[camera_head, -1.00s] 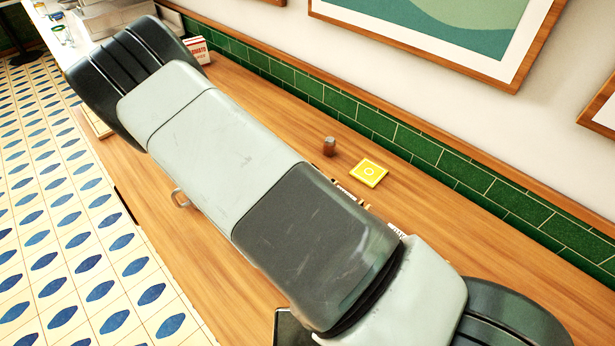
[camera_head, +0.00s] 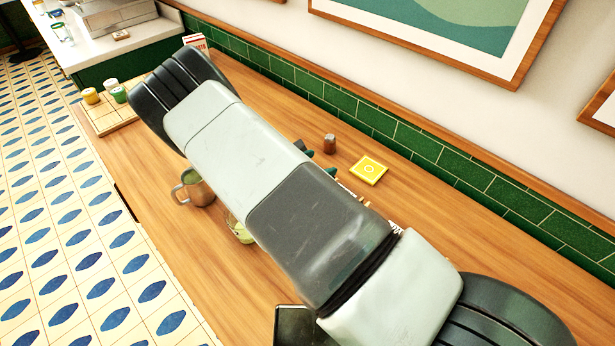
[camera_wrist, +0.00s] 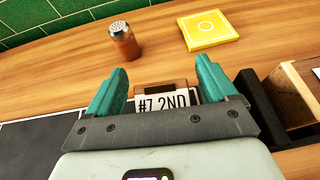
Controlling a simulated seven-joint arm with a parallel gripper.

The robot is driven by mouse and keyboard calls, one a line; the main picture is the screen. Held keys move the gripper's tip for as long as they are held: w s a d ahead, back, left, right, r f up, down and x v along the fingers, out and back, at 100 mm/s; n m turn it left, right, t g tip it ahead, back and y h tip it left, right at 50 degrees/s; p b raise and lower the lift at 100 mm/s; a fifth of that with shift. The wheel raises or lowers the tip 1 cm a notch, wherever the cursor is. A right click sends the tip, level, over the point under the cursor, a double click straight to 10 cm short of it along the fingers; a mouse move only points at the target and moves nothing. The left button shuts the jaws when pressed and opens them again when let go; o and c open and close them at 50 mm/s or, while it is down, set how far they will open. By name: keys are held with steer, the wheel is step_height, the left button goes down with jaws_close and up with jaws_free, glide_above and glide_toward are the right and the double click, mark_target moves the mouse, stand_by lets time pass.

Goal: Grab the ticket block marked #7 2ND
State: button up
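The ticket block marked #7 2ND (camera_wrist: 163,101) is in the wrist view, a small brown block with a white label and black lettering. It lies between my gripper's two teal fingers, with a gap on each side. My gripper (camera_wrist: 162,72) is open, its fingers spread wide. The gripper body covers the block's lower part. In the head view my arm hides the block, and only the teal tips of my gripper (camera_head: 320,163) show past the arm.
A brown shaker (camera_wrist: 123,40) and a yellow square tile (camera_wrist: 209,30) are beyond the fingers. A wooden block (camera_wrist: 293,92) and a dark upright piece stand close on the right. A dark mat (camera_wrist: 38,145) is left. A mug (camera_head: 196,188) and a glass (camera_head: 238,228) stand left of my arm.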

steer(key=c, duration=1)
steer(key=shift+r, duration=0.1)
